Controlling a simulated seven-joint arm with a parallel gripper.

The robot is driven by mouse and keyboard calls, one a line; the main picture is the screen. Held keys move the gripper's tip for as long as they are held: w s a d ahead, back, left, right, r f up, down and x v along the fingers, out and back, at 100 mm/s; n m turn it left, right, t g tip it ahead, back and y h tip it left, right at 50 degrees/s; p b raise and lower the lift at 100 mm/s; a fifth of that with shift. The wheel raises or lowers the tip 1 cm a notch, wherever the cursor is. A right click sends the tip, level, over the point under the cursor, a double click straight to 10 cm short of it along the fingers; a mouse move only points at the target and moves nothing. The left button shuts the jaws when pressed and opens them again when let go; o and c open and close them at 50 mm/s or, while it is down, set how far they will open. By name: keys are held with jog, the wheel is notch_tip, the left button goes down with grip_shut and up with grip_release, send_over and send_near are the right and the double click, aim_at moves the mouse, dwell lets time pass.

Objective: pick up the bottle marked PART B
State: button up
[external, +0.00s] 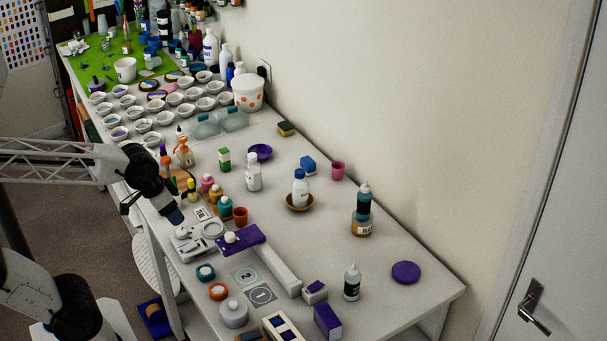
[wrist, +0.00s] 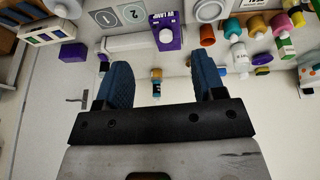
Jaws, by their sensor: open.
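I cannot read PART B on any bottle; the labels are too small. A white bottle with a blue cap (external: 300,189) stands in a brown dish (external: 299,206). An all-white bottle (external: 253,175) stands to its left. A dark teal bottle (external: 363,203) stands on an amber labelled jar (external: 361,225); this stack shows small between my fingers in the wrist view (wrist: 156,86). A clear bottle with a dark label (external: 351,284) stands nearer the front right. My gripper (wrist: 161,58) is open and empty, over the table's left edge in the external view (external: 174,213), apart from these bottles.
Small coloured bottles (external: 216,193) and an orange cup (external: 240,216) stand near my gripper. A purple disc (external: 406,272) lies at right. The wall runs along the back; the right end has free room.

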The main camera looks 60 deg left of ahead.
jog(key=w+a+n+t, duration=0.15)
jog(key=w+t, duration=0.25)
jog(key=w, duration=1)
jog(key=n+t+y, duration=0.3)
jog(key=n+y, duration=0.5)
jog(key=y, duration=0.4)
send_over(251, 157)
jog(key=shift+m, duration=0.25)
jog(key=shift+f, duration=2.5)
jog(key=shift+f, duration=1.15)
jog(key=shift+f, duration=0.1)
